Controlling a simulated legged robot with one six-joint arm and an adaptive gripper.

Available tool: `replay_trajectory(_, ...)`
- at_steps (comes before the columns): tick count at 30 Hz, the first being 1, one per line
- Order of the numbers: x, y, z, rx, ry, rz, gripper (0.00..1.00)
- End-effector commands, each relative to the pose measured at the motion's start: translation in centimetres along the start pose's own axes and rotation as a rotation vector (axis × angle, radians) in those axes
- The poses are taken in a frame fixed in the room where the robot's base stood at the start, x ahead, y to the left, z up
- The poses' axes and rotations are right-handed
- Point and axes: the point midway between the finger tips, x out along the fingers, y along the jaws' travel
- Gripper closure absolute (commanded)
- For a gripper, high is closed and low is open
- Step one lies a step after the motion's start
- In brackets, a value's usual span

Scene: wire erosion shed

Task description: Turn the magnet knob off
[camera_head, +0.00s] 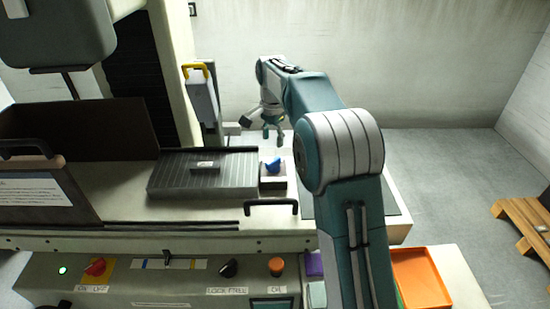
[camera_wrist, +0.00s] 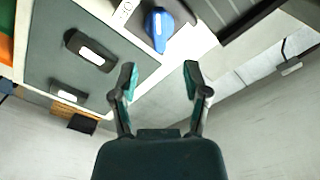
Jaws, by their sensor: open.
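A blue knob (camera_head: 272,164) sits on a small dark-topped block at the right end of the ribbed dark plate (camera_head: 195,175). The knob also shows in the wrist view (camera_wrist: 158,28), top centre, with a pale mark along it. I take it for the magnet knob; its label is not readable. My gripper (camera_head: 273,140) is open and empty, just behind the blue knob in the head view and apart from it. In the wrist view the fingertips (camera_wrist: 160,78) are spread with nothing between them, and the knob lies beyond them.
The front panel holds a red knob (camera_head: 96,267) marked ON OFF, a black knob (camera_head: 229,268) and an orange button (camera_head: 276,266). A black handle (camera_head: 271,204) stands in front of the blue knob. An orange tray (camera_head: 420,278) is at lower right.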

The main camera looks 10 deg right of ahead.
Motion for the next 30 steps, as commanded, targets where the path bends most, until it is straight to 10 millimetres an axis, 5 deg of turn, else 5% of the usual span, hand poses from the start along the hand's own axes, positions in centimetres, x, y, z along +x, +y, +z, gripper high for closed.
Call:
replay_trajectory(12,7.3,0.0,0.1,-0.001,0.000,0.002,0.40)
replay_trajectory(24,8.3,0.0,0.0,-0.002,0.001,0.000,0.40)
replay_trajectory(25,8.4,0.0,0.0,-0.001,0.001,0.000,0.44)
replay_trajectory(29,8.3,0.0,0.0,-0.002,0.001,0.000,1.00)
replay_trajectory(30,8.3,0.0,0.0,-0.001,0.001,-0.001,1.00)
